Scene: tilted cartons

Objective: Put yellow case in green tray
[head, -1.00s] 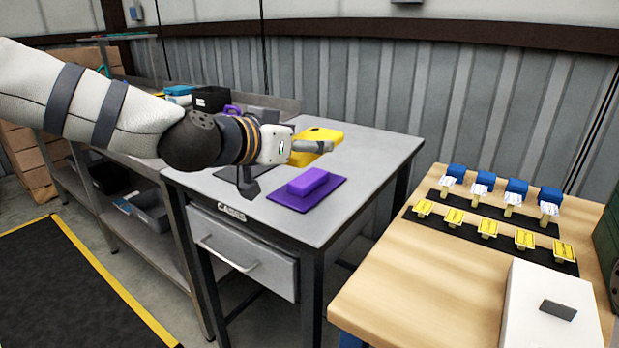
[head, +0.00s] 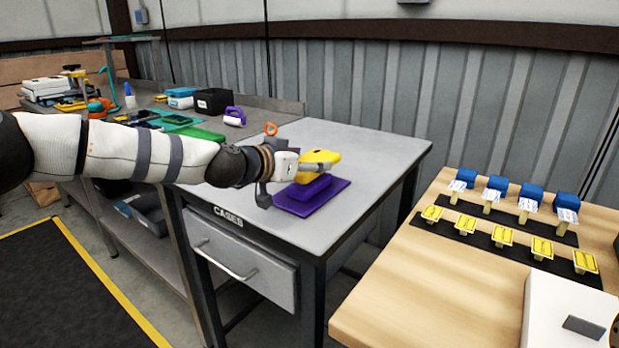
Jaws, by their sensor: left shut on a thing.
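My left gripper (head: 308,168) is shut on the yellow case (head: 321,156). It holds the case over the grey table, and in the picture the case overlaps the back of the purple case (head: 309,188). I cannot tell the height of the gap between them. A green tray (head: 203,134) lies on the long workbench at the left, behind my left arm, which hides part of it. My right gripper is not in view.
A black box (head: 213,101), a purple-handled item (head: 234,117) and an orange ring (head: 270,129) stand near the green tray. A wooden table (head: 420,295) at right holds blue and yellow pieces.

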